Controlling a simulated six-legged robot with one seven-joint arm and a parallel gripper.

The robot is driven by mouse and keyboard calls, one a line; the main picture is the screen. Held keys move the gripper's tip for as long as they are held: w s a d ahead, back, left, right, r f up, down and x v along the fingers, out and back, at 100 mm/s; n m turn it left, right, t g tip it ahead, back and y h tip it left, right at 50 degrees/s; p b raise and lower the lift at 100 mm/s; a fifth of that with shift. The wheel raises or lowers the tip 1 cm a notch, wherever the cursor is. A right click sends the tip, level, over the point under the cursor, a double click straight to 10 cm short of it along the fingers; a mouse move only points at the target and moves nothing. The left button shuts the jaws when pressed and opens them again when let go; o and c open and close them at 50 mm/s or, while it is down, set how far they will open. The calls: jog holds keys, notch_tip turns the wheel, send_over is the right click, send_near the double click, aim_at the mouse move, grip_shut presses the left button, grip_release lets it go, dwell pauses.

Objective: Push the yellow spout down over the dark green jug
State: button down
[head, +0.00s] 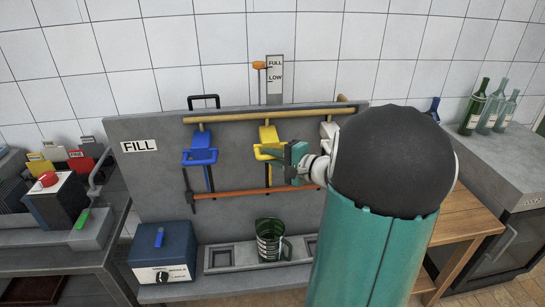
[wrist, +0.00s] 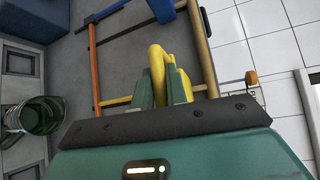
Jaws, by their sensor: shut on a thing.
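The yellow spout (head: 268,137) hangs in the middle of the wooden rail on the grey panel. The dark green jug (head: 270,245) stands upright below it in the trough, with its handle to the right. My gripper (head: 291,155) is at the right side of the yellow spout. In the wrist view, my gripper (wrist: 162,90) is shut on the yellow spout (wrist: 158,62), which shows between the two green fingers. The jug (wrist: 42,115) is at the left there, apart from the gripper. Part of the spout is hidden behind the fingers.
A blue spout (head: 201,150) hangs left of the yellow one, and a white one (head: 327,129) hangs to the right, partly hidden by my arm. An orange bar (head: 235,192) crosses below the spouts. A blue box (head: 162,255) stands left of the trough (head: 222,258).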

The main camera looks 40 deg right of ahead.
jog(key=shift+f, duration=0.15)
notch_tip(320, 180, down, 22)
jog(key=shift+a+f, duration=0.15)
jog(key=shift+s, duration=0.1)
jog(key=c, duration=1.4)
grip_release()
jog(key=shift+f, duration=0.1)
